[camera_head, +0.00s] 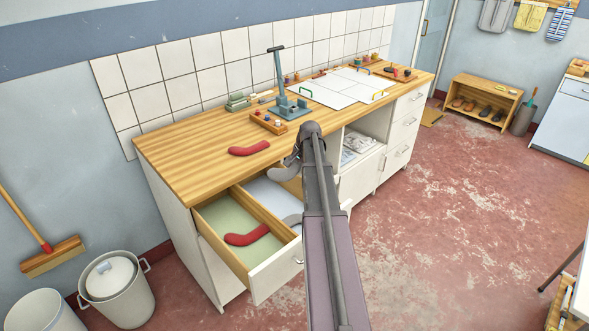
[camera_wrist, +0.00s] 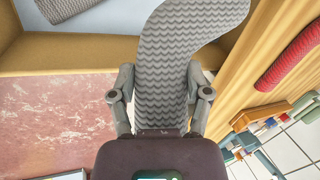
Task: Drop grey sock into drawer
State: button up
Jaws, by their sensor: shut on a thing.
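My gripper (camera_wrist: 160,85) is shut on a grey sock (camera_wrist: 185,45) with a wavy pattern; in the head view my arm hides most of the gripper, and part of the held sock (camera_head: 288,170) shows beside it. The sock is above the open drawer (camera_head: 274,272), near the worktop's front edge. The drawer has a green-lined left compartment (camera_head: 222,216) holding a red sock (camera_head: 247,236), and a pale blue right compartment (camera_head: 264,193). Another grey sock (camera_head: 293,219) lies in the pale blue compartment, and it also shows in the wrist view (camera_wrist: 64,8).
A second red sock (camera_head: 249,149) lies on the wooden worktop (camera_head: 190,155). A small wooden tray (camera_head: 268,123) and a blue-grey stand (camera_head: 289,107) are behind the gripper.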

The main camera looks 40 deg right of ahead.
jog(key=shift+s+r+p, duration=0.35)
jog(key=shift+s, duration=0.3)
jog(key=shift+f, duration=0.15)
jog(key=shift+f+b, duration=2.85)
jog(key=shift+b, duration=0.2)
jog(key=o, duration=0.9)
